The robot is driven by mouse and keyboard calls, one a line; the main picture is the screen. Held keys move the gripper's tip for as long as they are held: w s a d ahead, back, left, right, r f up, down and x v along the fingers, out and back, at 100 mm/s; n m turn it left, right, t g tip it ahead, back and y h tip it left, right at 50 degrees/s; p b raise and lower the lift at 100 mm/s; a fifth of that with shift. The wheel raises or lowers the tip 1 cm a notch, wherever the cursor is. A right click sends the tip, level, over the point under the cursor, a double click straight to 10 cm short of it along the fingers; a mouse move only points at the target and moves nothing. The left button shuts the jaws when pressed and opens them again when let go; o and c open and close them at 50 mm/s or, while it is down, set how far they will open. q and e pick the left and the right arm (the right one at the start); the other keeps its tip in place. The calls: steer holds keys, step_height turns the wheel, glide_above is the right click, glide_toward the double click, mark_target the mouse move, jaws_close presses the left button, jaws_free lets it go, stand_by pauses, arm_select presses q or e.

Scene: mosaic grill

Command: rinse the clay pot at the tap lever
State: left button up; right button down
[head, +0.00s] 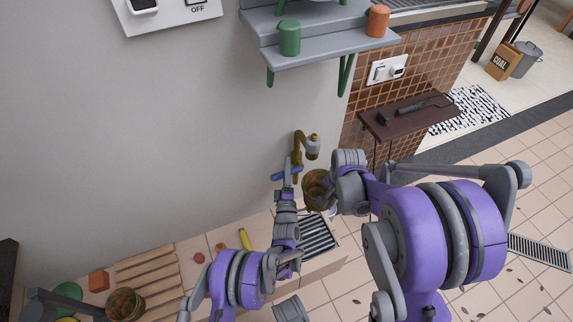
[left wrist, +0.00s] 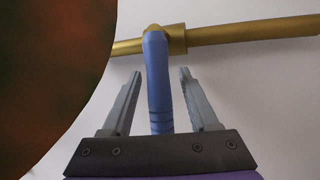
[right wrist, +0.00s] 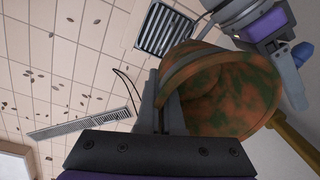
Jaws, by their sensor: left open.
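The clay pot (head: 316,188), mottled brown and green, is under the brass tap (head: 300,143) in the head view. My right gripper (right wrist: 160,100) is closed on the pot's rim or band; the exact contact is partly hidden. In the right wrist view the pot (right wrist: 235,92) fills the middle right, its mouth tilted toward the camera. The blue tap lever (left wrist: 157,80) stands between the spread fingers of my left gripper (left wrist: 158,88), with gaps on both sides. The lever also shows in the head view (head: 287,172). I cannot make out any running water.
A slatted drain (head: 316,236) lies below the pot. A wooden rack (head: 148,275), a banana (head: 245,239) and a second mottled pot (head: 126,304) are at lower left. A grey shelf (head: 320,50) with cups overhangs the tap. A dark side shelf (head: 410,117) is to the right.

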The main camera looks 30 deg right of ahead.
arm_select(q)
steer(key=shift+w+d+r, duration=0.15)
steer(key=shift+w+d, duration=0.2)
steer(key=shift+w, duration=0.25)
jaws_close()
stand_by(1.1)
